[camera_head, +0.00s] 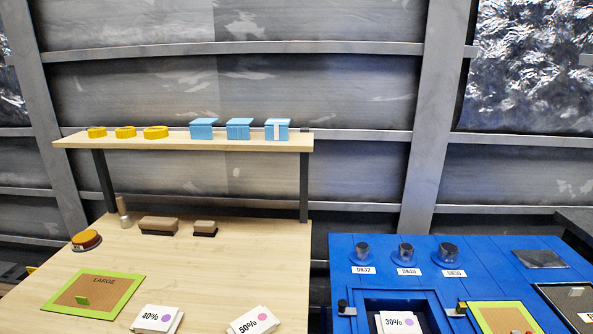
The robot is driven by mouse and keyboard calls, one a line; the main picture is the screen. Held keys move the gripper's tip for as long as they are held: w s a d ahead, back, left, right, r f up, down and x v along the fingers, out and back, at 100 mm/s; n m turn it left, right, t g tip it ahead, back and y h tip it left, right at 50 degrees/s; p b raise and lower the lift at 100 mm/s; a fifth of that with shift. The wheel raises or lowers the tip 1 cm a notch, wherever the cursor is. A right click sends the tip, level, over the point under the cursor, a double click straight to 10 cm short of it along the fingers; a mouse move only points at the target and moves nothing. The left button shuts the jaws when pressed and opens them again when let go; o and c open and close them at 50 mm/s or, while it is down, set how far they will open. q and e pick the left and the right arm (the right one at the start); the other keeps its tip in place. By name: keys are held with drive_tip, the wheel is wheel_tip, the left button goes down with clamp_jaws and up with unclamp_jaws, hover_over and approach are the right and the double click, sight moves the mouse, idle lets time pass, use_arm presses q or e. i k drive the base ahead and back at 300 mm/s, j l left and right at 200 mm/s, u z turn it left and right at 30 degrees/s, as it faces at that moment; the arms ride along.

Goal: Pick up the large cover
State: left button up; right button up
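A flat brown panel with a lime-green border (93,294) lies on the wooden table at the lower left. It is marked "LARGE" and has a small green upright tab near its middle; it looks like the large cover. A similar bordered panel (503,318) is partly seen on the blue bench at the lower right, cut off by the bottom edge. Neither of my grippers is in view.
A wooden shelf (180,144) over the table holds yellow rings (125,132) and light-blue blocks (238,129). Brushes (158,226), an orange-topped round item (86,239) and white cards (157,319) surround the panel. The blue bench (345,250) carries dark cylinders (363,251). The table's middle is clear.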

sight(90, 293)
drive_tip(key=u, duration=1.25)
drive_tip(key=j+z, duration=0.15)
drive_tip(key=z, duration=0.25)
drive_tip(key=i+j+z, duration=0.1)
drive_tip(key=z, duration=0.35)
drive_tip(key=j+z, duration=0.25)
drive_tip(key=z, duration=0.15)
drive_tip(key=j+z, duration=0.5)
drive_tip(key=j, duration=0.35)
drive_tip(key=k+j, duration=0.1)
drive_tip(key=j, duration=0.3)
drive_tip(key=k+j, duration=0.1)
drive_tip(key=j, duration=0.35)
drive_tip(key=k+j+z, duration=0.1)
drive_tip(key=j, duration=0.3)
drive_tip(key=k+j, duration=0.1)
drive_tip(key=j, duration=0.35)
